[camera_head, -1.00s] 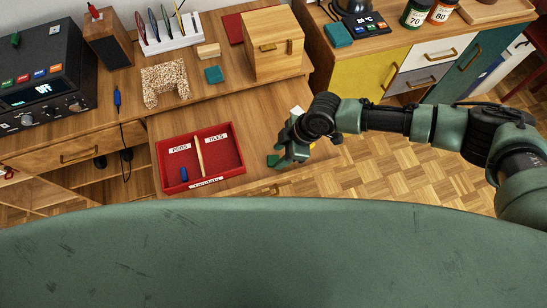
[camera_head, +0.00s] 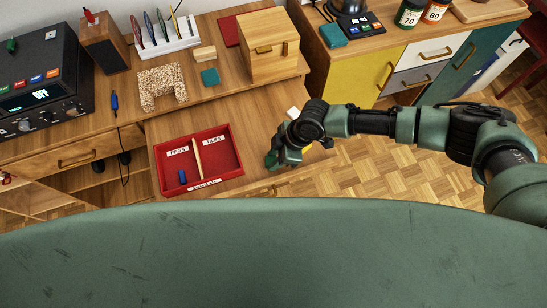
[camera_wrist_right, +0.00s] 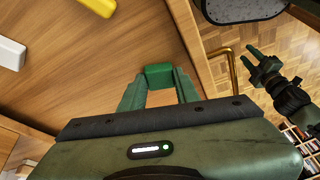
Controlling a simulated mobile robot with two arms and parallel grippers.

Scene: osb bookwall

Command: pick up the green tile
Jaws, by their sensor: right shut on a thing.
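The green tile (camera_wrist_right: 160,75) is between the fingertips of my right gripper (camera_wrist_right: 161,84) in the right wrist view. The gripper is shut on it, over the wooden drawer surface. In the head view my right gripper (camera_head: 277,161) is just right of the red tray (camera_head: 243,181), and the tile is hard to tell from the green fingers. My left gripper (camera_wrist_right: 258,60) shows at the right of the wrist view, with its fingers apart and empty, over the floor. I cannot tell exactly how high the tile is above the surface.
The red tray has compartments labelled PEGS and TILES; a blue peg (camera_head: 182,176) is in the PEGS side. A white piece (camera_wrist_right: 10,52) and a yellow piece (camera_wrist_right: 97,5) lie near the right gripper. A wooden box (camera_head: 272,45) and teal tile (camera_head: 210,77) stand behind.

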